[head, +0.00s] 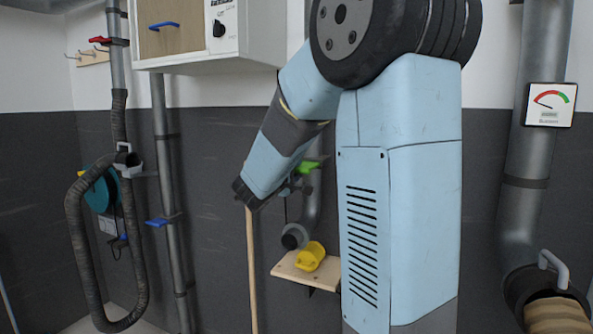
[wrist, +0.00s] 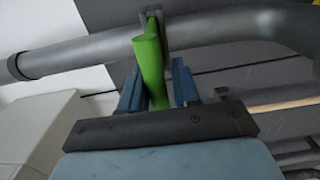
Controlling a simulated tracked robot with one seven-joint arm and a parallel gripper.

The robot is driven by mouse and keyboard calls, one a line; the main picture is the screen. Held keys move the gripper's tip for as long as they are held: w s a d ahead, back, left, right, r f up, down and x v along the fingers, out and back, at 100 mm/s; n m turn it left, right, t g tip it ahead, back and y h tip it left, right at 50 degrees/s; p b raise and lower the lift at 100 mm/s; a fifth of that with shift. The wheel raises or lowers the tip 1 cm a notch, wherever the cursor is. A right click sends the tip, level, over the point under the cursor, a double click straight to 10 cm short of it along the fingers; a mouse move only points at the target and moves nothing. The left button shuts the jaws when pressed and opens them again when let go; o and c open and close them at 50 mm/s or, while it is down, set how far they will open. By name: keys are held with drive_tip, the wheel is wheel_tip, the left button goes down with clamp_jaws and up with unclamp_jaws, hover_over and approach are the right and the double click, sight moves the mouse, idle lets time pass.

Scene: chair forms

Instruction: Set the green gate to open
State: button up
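The green gate (head: 307,167) sits on a grey duct by the dark wall, partly hidden behind my arm in the head view. In the wrist view its green handle (wrist: 149,62) points toward my gripper, with the gate at the pipe behind it. My gripper (wrist: 157,66) has its two blue fingers apart, one on each side of the handle. A gap shows between the handle and the right finger; contact on the left is unclear. In the head view the fingers are mostly hidden by my arm.
The grey duct (wrist: 85,53) crosses close beyond the fingers. A wooden shelf (head: 288,268) with a yellow piece (head: 311,256) is below. A wooden pole (head: 251,270) stands near my wrist. Blue gate (head: 158,222) and red gate (head: 118,41) are on pipes at left.

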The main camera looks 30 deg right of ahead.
drive_tip(key=shift+o, duration=1.3)
drive_tip(key=shift+a, duration=0.1)
drive_tip(key=v, duration=1.3)
drive_tip(key=shift+s+a, duration=0.25)
drive_tip(key=shift+a, duration=0.05)
